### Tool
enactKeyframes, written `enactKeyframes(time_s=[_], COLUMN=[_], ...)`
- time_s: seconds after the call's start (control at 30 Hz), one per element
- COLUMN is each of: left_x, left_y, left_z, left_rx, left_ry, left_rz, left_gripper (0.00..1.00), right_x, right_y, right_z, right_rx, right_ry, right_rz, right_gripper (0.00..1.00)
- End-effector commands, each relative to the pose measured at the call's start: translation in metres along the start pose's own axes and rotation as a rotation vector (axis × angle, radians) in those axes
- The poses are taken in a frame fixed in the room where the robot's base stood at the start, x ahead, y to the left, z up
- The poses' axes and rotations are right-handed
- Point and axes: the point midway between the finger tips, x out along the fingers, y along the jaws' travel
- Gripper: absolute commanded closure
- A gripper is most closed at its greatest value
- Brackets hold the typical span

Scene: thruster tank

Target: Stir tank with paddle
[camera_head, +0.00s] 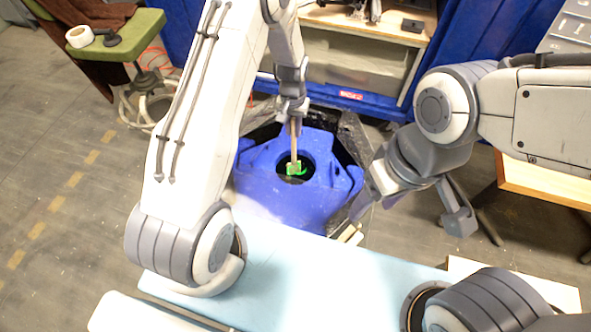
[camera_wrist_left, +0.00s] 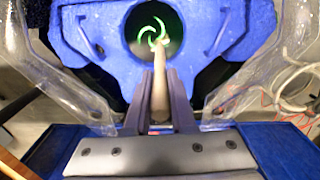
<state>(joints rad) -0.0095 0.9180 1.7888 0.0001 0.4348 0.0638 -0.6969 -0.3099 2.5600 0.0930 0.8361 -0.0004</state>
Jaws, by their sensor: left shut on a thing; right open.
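The blue tank (camera_head: 262,190) stands on the floor beyond the light blue surface, with a dark round opening in its top. The wooden paddle (camera_head: 294,140) hangs from my left gripper (camera_head: 293,112), its lower end in or over the opening. A bright green shape shows at that end. In the left wrist view my left gripper (camera_wrist_left: 159,78) is shut on the paddle's shaft (camera_wrist_left: 160,95). There the shaft points to curved green strokes in the tank's dark opening (camera_wrist_left: 153,30). My right gripper (camera_head: 372,205) is open and apparently empty, right of the tank.
A light blue surface (camera_head: 320,280) lies in front of the tank. A green stool (camera_head: 125,38) with a tape roll (camera_head: 80,36) stands at the back left. A wooden shelf (camera_head: 370,28) is behind the tank, and a wooden table (camera_head: 550,185) at right. The left floor is mostly clear.

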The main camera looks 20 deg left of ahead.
Motion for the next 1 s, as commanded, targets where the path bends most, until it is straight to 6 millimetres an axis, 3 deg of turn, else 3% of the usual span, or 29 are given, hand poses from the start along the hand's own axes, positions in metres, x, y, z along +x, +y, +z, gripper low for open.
enactKeyframes(time_s=[0.4,0.7,1.0], left_x=[-0.001,-0.001,0.0], left_y=[-0.013,-0.002,0.017], left_z=[0.023,0.044,0.046], left_rx=[0.001,0.002,0.003], left_ry=[0.0,-0.001,0.0], left_rz=[0.0,0.0,0.0], left_gripper=[1.0,1.0,1.0], right_x=[-0.004,-0.007,-0.008], right_y=[0.0,-0.001,-0.001], right_z=[0.0,0.0,0.0], right_rx=[0.0,0.0,0.0], right_ry=[0.0,0.0,0.0], right_rz=[0.0,0.0,0.0], right_gripper=[0.37,0.37,0.37])
